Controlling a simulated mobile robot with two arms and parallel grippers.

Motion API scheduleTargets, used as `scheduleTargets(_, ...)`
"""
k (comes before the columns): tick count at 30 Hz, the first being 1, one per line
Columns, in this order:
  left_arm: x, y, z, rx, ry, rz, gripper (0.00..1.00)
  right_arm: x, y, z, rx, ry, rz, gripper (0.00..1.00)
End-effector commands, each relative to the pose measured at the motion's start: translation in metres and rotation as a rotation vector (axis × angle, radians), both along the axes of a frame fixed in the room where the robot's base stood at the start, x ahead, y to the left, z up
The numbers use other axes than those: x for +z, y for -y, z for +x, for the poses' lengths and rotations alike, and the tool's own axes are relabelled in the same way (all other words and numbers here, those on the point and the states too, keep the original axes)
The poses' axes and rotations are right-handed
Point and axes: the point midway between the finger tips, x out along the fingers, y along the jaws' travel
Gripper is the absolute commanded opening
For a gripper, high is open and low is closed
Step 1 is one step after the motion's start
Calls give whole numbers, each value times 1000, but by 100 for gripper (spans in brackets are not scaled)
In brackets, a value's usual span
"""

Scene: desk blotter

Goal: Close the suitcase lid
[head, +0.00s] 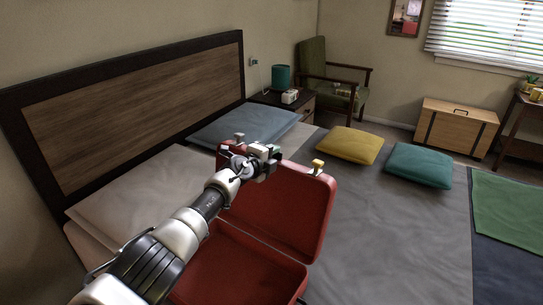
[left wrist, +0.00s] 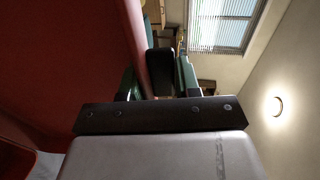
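The red suitcase (head: 235,272) lies open on the bed. Its lid (head: 292,212) stands raised and tilted back, with metal latches along its upper edge. My left arm reaches across the suitcase from the lower left. My left gripper (head: 272,155) is at the lid's upper edge, near its left part. In the left wrist view the fingers (left wrist: 160,78) stand apart, and the red lid (left wrist: 75,45) fills the left side, its edge running down between them. I cannot tell whether the fingers touch the lid. My right gripper is not in view.
The bed (head: 405,240) has a yellow pillow (head: 349,145) and a teal pillow (head: 418,165) beyond the suitcase. A blue pillow (head: 235,125) lies near the headboard (head: 150,95). The grey bedding right of the suitcase is clear.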

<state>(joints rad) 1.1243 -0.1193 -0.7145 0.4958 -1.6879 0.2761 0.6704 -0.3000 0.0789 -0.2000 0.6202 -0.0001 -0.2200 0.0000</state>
Motion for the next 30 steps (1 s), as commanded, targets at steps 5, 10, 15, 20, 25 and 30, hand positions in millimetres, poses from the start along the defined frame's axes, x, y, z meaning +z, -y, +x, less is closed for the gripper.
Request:
scheduleTargets(5, 3, 0, 1, 1, 4, -3, 2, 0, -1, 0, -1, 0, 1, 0)
scheduleTargets(10, 4, 0, 1, 1, 6, -4, 0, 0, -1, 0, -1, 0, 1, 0)
scheduleTargets(15, 7, -2, -2, 0, 17, -10, 0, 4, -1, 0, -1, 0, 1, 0)
scheduleTargets(20, 10, -8, -9, 1, 40, -28, 0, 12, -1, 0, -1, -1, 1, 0)
scheduleTargets(25, 13, -18, -23, 1, 83, -63, 0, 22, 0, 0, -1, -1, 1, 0)
scheduleTargets(30, 13, -31, -41, 2, 140, -110, 0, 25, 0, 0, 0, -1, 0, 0)
